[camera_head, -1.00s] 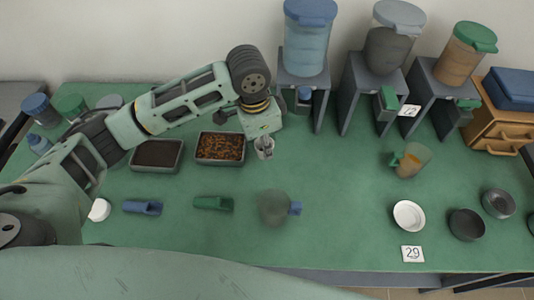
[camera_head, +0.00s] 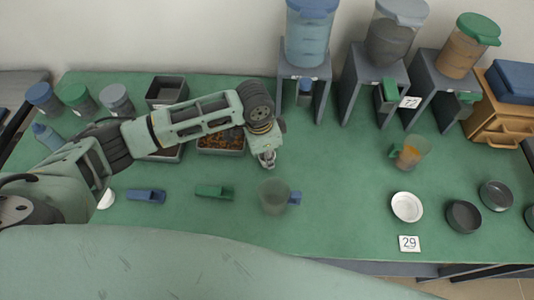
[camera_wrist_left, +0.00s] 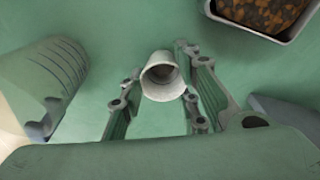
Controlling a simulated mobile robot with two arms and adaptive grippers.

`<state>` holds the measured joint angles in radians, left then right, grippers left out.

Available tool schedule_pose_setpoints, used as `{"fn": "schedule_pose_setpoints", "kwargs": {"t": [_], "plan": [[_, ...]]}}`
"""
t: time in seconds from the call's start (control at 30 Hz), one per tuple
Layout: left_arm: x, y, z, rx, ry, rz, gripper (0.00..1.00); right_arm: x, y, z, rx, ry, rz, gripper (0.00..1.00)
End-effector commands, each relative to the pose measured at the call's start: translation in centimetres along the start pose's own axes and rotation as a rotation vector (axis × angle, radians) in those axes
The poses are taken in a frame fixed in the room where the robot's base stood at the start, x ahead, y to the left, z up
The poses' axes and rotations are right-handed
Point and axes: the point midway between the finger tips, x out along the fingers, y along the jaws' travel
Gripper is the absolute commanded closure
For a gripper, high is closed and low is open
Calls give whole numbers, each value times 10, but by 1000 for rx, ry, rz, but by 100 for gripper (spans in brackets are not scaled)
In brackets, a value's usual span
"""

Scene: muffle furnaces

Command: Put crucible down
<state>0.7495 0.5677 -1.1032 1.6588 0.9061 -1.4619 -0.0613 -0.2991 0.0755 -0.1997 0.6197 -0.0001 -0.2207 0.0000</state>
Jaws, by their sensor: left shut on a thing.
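The crucible (camera_wrist_left: 162,77) is a small pale grey-white cup in the left wrist view, with its open mouth facing the camera. My left gripper (camera_head: 267,161) is shut on it, with one finger on each side. In the head view the gripper points down over the green table (camera_head: 335,205), in front of the tray of brown-orange bits (camera_head: 221,152). The crucible is largely hidden there by the fingers. I cannot tell whether its base touches the table. My right gripper is not in view.
A beaker with a blue handle (camera_head: 274,197) stands just in front of the gripper. Green (camera_head: 214,193) and blue (camera_head: 146,195) scoops lie to the left. A white bowl (camera_head: 407,207) and dark bowls (camera_head: 464,216) stand right. Dispensers line the back.

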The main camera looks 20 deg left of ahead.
Motion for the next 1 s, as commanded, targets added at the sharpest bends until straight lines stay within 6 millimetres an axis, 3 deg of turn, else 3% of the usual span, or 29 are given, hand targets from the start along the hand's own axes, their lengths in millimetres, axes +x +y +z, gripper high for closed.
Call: {"fn": "schedule_pose_setpoints", "kwargs": {"t": [0.1, 0.13, 0.3, 0.73, 1.0], "plan": [[3, 0, 0, 0, -1, 1, 97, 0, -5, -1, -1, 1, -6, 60], [3, 0, 0, 0, 0, 0, 68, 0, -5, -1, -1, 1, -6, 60], [2, 0, 0, 0, 0, 0, 53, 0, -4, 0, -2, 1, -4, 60], [-6, -1, 0, -1, 1, -2, 51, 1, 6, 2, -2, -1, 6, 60], [-58, -1, -1, 0, 4, -4, 51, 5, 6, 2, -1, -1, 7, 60]]}}
